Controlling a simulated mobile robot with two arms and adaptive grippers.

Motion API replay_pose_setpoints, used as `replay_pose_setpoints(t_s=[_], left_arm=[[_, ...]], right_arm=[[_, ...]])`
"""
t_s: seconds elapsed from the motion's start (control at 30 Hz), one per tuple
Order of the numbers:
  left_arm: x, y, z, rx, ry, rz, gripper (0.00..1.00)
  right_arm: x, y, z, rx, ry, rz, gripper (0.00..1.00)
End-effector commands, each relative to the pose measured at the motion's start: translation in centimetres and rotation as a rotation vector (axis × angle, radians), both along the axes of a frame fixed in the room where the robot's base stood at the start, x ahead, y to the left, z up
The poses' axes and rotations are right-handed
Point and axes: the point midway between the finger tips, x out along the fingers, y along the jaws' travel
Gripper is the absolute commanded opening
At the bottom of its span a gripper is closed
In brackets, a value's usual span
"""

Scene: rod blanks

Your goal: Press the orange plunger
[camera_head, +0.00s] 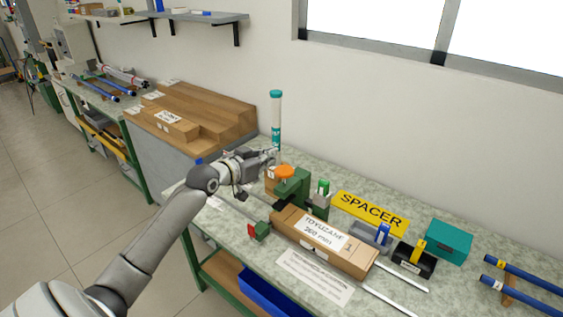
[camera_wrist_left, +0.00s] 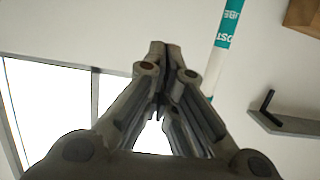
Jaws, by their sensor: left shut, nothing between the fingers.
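The orange plunger (camera_head: 284,171) is a round orange cap on top of a green press-like fixture (camera_head: 294,187) on the bench. My left gripper (camera_head: 274,153) is shut and empty. In the head view it appears just above and left of the orange cap, apart from it. In the left wrist view the closed fingers (camera_wrist_left: 158,48) point toward the wall and window, and the plunger does not show there. My right gripper is not in view.
A tall white-and-teal tube (camera_head: 275,118) stands just behind my left gripper. A cardboard box (camera_head: 322,243), a yellow SPACER sign (camera_head: 369,212), a teal box (camera_head: 448,241) and blue rods (camera_head: 520,272) lie to the right.

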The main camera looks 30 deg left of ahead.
Motion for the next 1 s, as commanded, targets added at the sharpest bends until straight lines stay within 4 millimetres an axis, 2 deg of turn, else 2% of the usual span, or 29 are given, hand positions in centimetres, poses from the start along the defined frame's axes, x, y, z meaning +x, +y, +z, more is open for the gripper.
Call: replay_pose_setpoints(t_s=[0.1, 0.37, 0.5, 0.6, 0.77, 1.0], left_arm=[[2.1, -0.2, -0.1, -0.003, -0.002, 0.001, 0.00], [5.7, -0.5, -1.2, -0.001, -0.001, 0.000, 0.00], [5.7, -0.5, -3.6, -0.001, 0.005, 0.000, 0.00], [5.7, -0.5, -4.6, -0.001, 0.002, -0.001, 0.00], [5.7, -0.5, -5.4, 0.001, 0.000, -0.001, 0.00], [5.7, -0.5, -5.5, 0.001, 0.000, 0.000, 0.00]], right_arm=[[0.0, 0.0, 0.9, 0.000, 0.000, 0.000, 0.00], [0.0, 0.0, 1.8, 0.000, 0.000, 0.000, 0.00], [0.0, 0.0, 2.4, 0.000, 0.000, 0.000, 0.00], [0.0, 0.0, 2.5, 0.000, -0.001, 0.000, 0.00], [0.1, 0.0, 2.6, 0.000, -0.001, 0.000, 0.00], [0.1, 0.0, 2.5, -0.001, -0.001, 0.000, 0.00]])
